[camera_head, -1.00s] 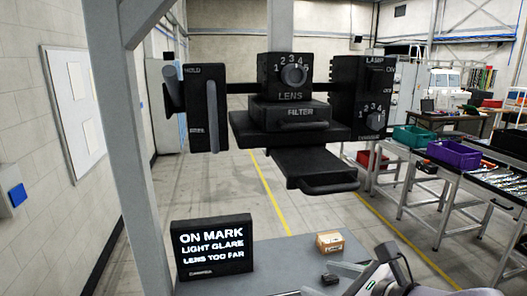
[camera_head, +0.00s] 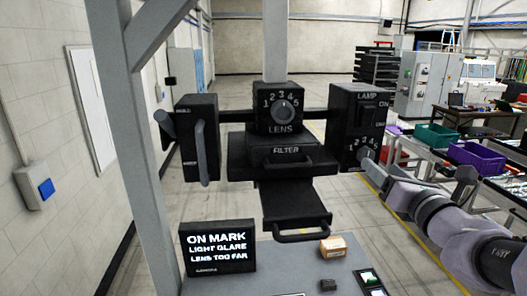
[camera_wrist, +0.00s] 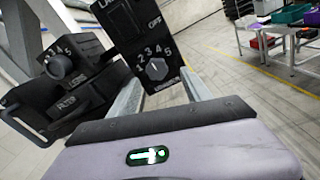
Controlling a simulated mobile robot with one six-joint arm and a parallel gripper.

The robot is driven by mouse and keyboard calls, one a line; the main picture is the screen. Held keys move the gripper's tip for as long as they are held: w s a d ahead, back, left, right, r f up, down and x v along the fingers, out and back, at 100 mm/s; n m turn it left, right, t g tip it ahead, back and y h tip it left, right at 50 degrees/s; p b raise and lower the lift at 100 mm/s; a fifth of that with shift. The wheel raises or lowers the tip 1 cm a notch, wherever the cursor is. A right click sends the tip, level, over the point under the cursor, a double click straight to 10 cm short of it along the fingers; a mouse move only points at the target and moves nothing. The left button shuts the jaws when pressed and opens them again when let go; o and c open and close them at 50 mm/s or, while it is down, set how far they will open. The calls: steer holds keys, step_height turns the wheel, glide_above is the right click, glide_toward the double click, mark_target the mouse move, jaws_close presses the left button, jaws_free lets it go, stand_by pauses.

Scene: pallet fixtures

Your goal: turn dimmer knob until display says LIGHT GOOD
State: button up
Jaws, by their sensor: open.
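The display (camera_head: 217,252) reads ON MARK, LIGHT GLARE, LENS TOO FAR. The dimmer knob (camera_wrist: 157,69) is a grey faceted knob below a dial of numbers, on the lower part of the black lamp box (camera_head: 359,128). My gripper (camera_wrist: 160,77) is open, with one finger to each side of the knob in the wrist view. I cannot tell whether the fingertips touch it. In the head view the arm reaches in from the right to the box's lower right, and the gripper end partly hides the knob.
The lens box (camera_head: 281,109) with its own knob and the filter drawer (camera_head: 286,152) are left of the lamp box. A grey handle (camera_head: 201,152) is further left. A small cardboard box (camera_head: 333,247) lies on the table (camera_head: 300,262). Bins (camera_head: 478,158) stand behind the arm.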

mark_target(366, 156)
steer(key=w, duration=0.5)
steer(key=shift+w+a, duration=0.25)
steer(key=shift+w, duration=0.1)
steer(key=shift+s+a, duration=0.1)
steer(key=shift+a, duration=0.1)
steer(key=c, duration=0.6)
steer(key=shift+d, duration=0.1)
jaws_close()
